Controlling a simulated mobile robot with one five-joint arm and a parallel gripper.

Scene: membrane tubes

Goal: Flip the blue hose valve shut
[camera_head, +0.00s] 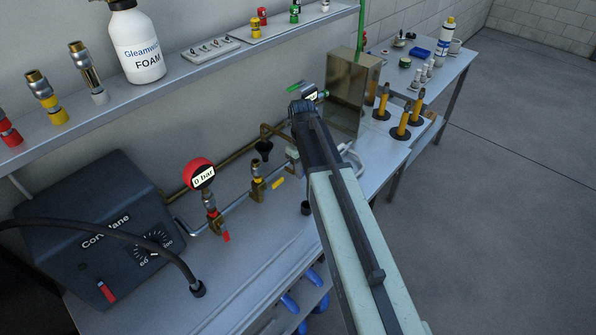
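My arm reaches from the lower right up over the bench (265,245). Its dark end with my gripper (303,108) is above the back of the bench, left of a metal box. I cannot make out the fingers or whether anything is between them. I cannot pick out a blue valve handle; my arm covers part of the pipe run. A valve with a red tag (226,236) stands below the gauge. Another brass valve (257,182) has a yellow tag (278,183) beside it. A pale fitting (291,154) shows just left of my arm.
A red-topped gauge (203,176) reads 0 bar. A dark Corvane box (95,235) with a black hose is at left. The metal box (352,90) and several yellow-black fittings (401,124) stand right of my arm. A shelf (150,88) runs above. Open floor lies right.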

